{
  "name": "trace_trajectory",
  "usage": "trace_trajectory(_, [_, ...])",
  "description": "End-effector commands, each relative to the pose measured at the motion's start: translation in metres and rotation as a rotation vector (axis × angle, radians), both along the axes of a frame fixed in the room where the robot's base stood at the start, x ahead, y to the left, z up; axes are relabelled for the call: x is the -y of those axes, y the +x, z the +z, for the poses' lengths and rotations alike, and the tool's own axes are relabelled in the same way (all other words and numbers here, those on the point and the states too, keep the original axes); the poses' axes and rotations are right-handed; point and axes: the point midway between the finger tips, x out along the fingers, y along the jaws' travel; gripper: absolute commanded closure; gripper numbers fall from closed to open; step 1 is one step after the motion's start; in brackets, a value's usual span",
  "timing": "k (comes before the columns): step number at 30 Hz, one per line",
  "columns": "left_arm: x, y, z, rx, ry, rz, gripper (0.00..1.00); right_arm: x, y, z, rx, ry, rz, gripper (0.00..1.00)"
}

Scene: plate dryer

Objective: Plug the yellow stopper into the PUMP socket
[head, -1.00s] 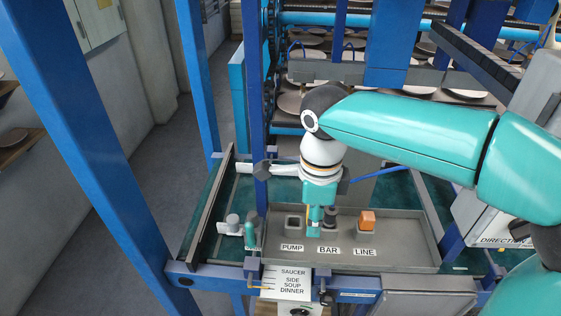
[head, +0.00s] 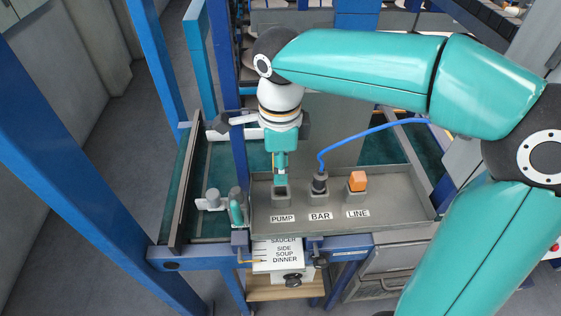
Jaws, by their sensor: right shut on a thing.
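My right gripper (head: 281,180) points straight down at the PUMP socket (head: 281,196), the left one of three in the grey tray (head: 400,218). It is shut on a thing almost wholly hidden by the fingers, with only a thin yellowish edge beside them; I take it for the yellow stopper. The fingertips are at or just above the socket's top. I cannot tell whether the stopper has entered it. The PUMP label (head: 282,218) lies in front of the socket. My left gripper is not in view.
A black plug (head: 320,181) with a blue hose (head: 365,133) stands in the BAR socket, close right of my gripper. An orange block (head: 357,181) sits on the LINE socket. Blue posts (head: 155,60) rise at left. The tray's right part is clear.

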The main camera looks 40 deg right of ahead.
Motion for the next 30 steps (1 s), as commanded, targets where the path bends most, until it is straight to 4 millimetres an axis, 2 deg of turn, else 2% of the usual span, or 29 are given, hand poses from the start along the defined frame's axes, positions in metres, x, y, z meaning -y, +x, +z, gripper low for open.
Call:
trace_trajectory(1, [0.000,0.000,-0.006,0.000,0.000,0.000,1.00,0.000,0.000,-0.006,0.000,0.000,0.000,0.98])
trace_trajectory(21, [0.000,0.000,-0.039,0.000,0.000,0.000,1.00,-0.002,0.001,-0.046,0.000,0.000,0.005,0.98])
trace_trajectory(30, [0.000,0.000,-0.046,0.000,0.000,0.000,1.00,-0.002,0.001,-0.054,0.000,0.000,0.005,0.98])
